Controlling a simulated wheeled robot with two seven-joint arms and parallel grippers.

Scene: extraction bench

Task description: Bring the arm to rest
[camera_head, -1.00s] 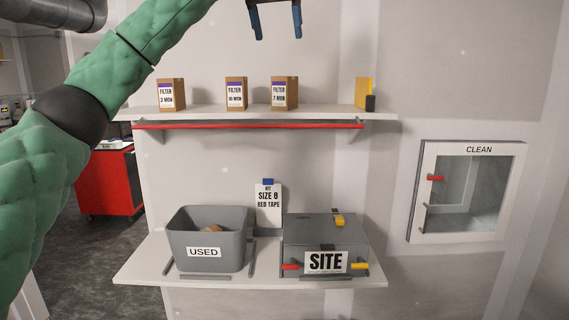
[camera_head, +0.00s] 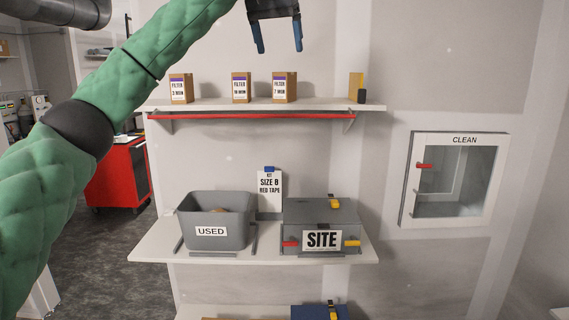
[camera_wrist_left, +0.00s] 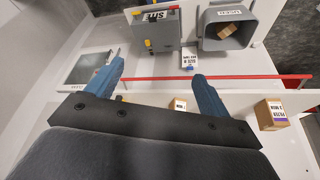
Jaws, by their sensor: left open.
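My left gripper (camera_head: 278,38) is open and empty at the top of the head view, above the upper shelf and its filter boxes. Its arm, in a green quilted sleeve, comes in from the left. In the left wrist view the two blue fingers (camera_wrist_left: 160,82) are spread apart with nothing between them. My right gripper is in neither view.
The upper shelf (camera_head: 220,104) holds several filter boxes, with a red rail (camera_head: 250,116) below. The lower shelf (camera_head: 155,246) holds the grey USED bin (camera_head: 212,217) and the closed SITE case (camera_head: 345,222). A CLEAN cabinet (camera_head: 503,182) is on the right wall. A red cart (camera_head: 116,180) stands at left.

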